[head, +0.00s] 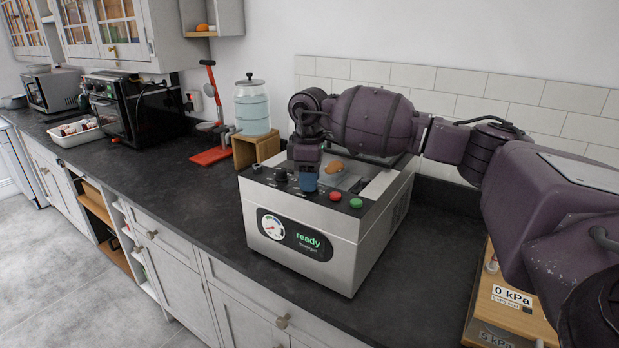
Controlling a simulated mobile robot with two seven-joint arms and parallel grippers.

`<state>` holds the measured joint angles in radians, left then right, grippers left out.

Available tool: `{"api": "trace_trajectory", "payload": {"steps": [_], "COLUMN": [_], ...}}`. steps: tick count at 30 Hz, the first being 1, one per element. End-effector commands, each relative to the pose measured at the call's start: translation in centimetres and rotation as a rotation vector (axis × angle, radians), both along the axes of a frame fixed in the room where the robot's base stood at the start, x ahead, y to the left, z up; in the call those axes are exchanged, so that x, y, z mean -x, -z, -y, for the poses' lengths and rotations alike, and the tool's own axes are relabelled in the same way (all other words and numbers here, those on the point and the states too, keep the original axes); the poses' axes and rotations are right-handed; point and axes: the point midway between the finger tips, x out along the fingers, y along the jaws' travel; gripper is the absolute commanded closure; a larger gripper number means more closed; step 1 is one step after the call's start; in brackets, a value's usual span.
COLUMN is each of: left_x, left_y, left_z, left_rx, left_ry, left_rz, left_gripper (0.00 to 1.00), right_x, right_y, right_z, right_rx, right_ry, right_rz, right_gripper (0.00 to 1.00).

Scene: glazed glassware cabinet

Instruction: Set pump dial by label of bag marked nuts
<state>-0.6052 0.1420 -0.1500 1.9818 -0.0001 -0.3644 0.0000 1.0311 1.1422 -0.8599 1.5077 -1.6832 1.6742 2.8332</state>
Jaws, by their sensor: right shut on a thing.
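The steel vacuum pump machine (300,250) stands on the dark counter. Its front has a round gauge (272,227) and a display (308,241) reading "ready". Its top panel carries a black knob (281,175), a red button (335,196) and a green button (356,203). My right gripper (308,172) points down over this panel and is shut on a blue knob-like piece (309,184). The gripper hides much of that piece, and I cannot read its setting. No bag marked nuts can be made out. My left gripper is not in view.
A wooden board with a "0 kPa" label (512,296) lies at the right, partly behind my arm. A water dispenser (251,107), a red-based lever stand (212,154), a black oven (135,108) and a white tray (78,137) of small labelled items line the counter. Counter left of the machine is free.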

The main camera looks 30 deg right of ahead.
Motion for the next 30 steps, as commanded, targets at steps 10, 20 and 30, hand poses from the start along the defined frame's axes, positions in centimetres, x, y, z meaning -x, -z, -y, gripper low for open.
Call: {"api": "trace_trajectory", "payload": {"steps": [10, 20, 30], "left_x": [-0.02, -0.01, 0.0], "left_y": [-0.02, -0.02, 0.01], "left_z": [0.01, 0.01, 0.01], "left_rx": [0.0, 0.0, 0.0], "left_ry": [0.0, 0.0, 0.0], "left_rz": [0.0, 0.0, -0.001], "left_gripper": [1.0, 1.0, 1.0], "right_x": [-0.14, -0.13, -0.04], "right_y": [-0.38, -0.36, -0.14], "right_z": [0.1, 0.08, 0.03], "right_rx": [0.0, 0.0, 0.0], "right_ry": [0.036, 0.035, 0.033], "right_rz": [0.008, 0.008, 0.003], "right_gripper": [0.9, 0.54, 0.41]}}
